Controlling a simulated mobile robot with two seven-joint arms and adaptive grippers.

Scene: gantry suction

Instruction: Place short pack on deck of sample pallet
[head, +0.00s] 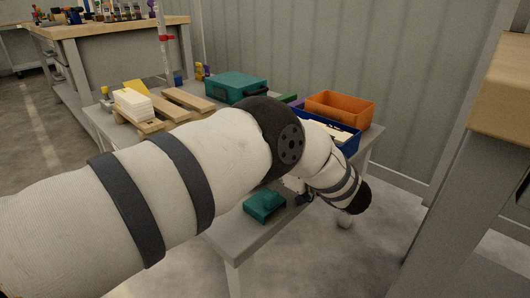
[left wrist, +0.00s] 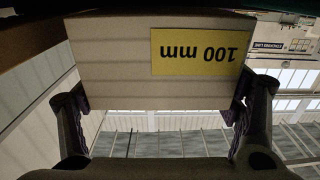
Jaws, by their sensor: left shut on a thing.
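In the left wrist view my left gripper (left wrist: 160,101) is shut on a pale box-shaped pack (left wrist: 115,75), with a finger on each side. The pack carries a yellow "100 mm" label (left wrist: 204,53), upside down in this view. In the head view my left arm crosses the picture, and only a bit of the gripper (head: 299,188) shows below the wrist. A small teal block-like thing (head: 265,204) is beside it, over the near table edge; I cannot tell whether it is part of the held pack. The wooden sample pallet (head: 187,99) is at the table's left, partly hidden by my arm.
White stacked pieces (head: 132,103) stand on the pallet's left side, with a yellow thing (head: 135,87) behind. A teal case (head: 236,86), an orange bin (head: 340,108) and a blue bin (head: 350,144) stand on the grey table (head: 236,241). A bench (head: 505,95) rises at right.

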